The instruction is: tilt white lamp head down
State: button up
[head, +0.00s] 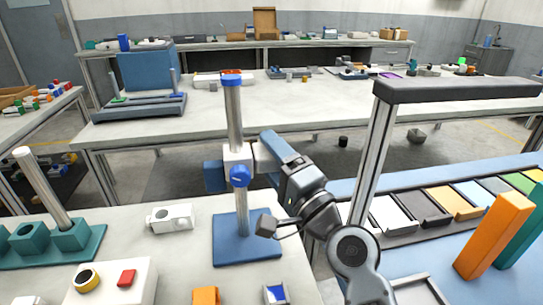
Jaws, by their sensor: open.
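A metal pole (233,115) stands upright on a blue base plate (246,248) on the near table. A white block with a blue knob (239,176) sits partway up the pole, with a blue box (213,176) on its left. A white part (265,157) juts from its right side and is partly hidden by my arm. It may be the lamp head; its tilt is hard to read. My gripper (268,224) is open, low and right of the pole. No held object shows. Contact with the stand cannot be told.
A small white box with a round lens (170,218) lies left of the base. A teal rack with a post (70,235) stands further left. An orange block (206,296) is at the front. A dark overhead bar (455,90) and colored trays (452,202) are right.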

aim_at(279, 166)
jog(key=b+v, duration=0.1)
jog(key=v, duration=0.6)
jog(key=shift+s+d, duration=0.15)
jog(key=shift+d, duration=0.05)
jog(key=shift+f, duration=0.1)
